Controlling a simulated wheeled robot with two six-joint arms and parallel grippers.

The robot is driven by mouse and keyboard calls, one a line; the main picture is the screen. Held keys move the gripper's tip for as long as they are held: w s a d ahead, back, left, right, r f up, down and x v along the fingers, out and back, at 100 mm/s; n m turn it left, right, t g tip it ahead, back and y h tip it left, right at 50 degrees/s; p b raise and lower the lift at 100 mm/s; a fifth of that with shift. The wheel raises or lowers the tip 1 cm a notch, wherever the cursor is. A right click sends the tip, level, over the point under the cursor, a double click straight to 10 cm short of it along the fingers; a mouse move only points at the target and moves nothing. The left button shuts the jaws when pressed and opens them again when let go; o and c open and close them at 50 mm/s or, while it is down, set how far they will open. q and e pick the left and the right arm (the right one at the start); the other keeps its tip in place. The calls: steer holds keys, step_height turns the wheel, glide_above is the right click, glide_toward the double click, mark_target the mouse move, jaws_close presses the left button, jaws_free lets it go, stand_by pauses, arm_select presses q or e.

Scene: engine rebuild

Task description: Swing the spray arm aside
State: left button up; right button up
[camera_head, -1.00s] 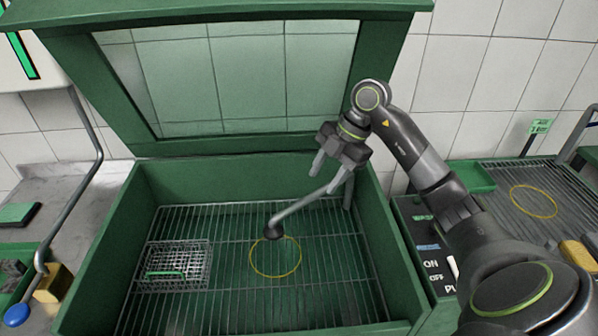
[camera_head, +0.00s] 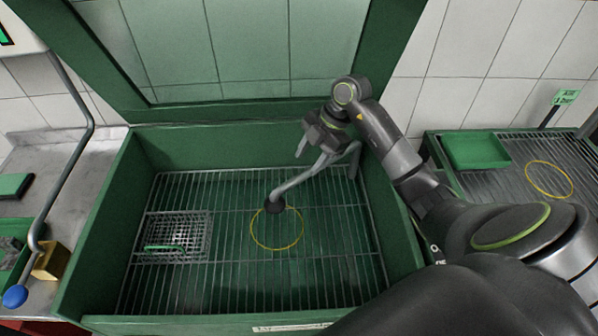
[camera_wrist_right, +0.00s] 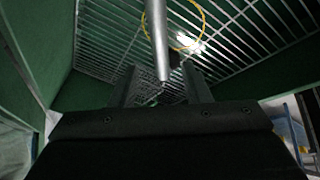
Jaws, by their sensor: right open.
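The spray arm (camera_head: 300,181) is a grey bent tube with a dark round end, reaching over the rack inside the green washer cabinet. The dark end sits at the upper edge of a yellow ring (camera_head: 277,229). My right gripper (camera_head: 319,158) is open at the upper part of the tube, near the cabinet's back right corner. In the right wrist view the tube (camera_wrist_right: 157,40) comes down between the two open fingers (camera_wrist_right: 162,90); whether they touch it cannot be told. My left gripper is not in view.
A wire basket (camera_head: 177,237) stands on the rack's left side. The green lid (camera_head: 240,85) is raised behind. The cabinet's walls (camera_head: 98,225) enclose the rack. A green tray (camera_head: 476,151) lies on the right bench, a yellow block (camera_head: 50,262) at left. The rack's front middle is clear.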

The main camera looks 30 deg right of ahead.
mark_target(297, 178)
steer(key=x, duration=0.6)
steer(key=shift+a+f, duration=0.2)
steer(key=shift+f, duration=0.05)
jaws_close()
